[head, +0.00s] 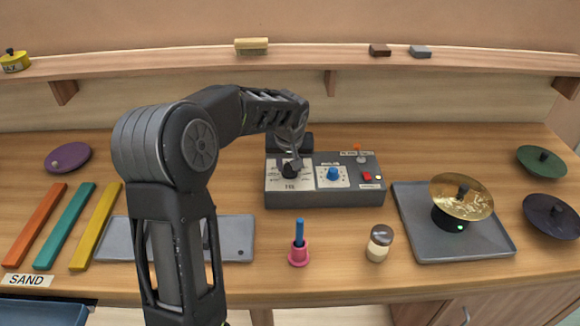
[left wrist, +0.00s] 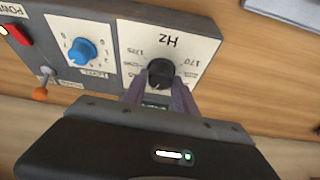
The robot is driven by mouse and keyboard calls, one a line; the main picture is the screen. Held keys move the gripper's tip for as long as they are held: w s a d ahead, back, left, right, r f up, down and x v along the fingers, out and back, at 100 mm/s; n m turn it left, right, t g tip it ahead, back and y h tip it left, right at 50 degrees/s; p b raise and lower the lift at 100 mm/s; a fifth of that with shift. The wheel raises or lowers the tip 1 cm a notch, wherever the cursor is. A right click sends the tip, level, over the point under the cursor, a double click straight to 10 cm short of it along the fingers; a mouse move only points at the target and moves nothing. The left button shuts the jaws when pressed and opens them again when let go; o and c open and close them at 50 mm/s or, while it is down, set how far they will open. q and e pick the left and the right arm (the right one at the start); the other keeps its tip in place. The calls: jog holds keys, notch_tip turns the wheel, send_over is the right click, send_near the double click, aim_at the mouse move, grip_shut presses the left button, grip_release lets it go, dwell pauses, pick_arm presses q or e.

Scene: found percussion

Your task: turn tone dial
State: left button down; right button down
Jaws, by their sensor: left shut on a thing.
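The tone dial is a black knob (left wrist: 160,73) on a white plate marked Hz, on the grey control box (head: 320,198). In the head view the knob (head: 291,171) is partly covered by my left gripper (head: 293,160), which reaches down over it from behind. In the left wrist view my left gripper (left wrist: 161,90) has a finger on each side of the knob and is shut on it. The pointer on the knob is hard to make out. My right gripper is not in view.
A blue level knob (head: 333,174), a red power switch (head: 366,176) and an orange-tipped toggle (head: 358,149) sit right of the dial. A tray (head: 410,225) with a brass cymbal (head: 460,197) stands further right. A pink holder (head: 299,254) and a shaker (head: 379,243) stand in front.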

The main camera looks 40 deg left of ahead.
pick_arm(q)
jog(key=shift+m+h, duration=0.4)
jog(key=shift+m, duration=0.8)
jog(key=c, duration=1)
grip_release()
jog(key=shift+b+v, duration=0.85)
jog(key=shift+v, duration=3.05)
jog(key=shift+s+a, duration=0.1)
jog(key=shift+s, duration=0.05)
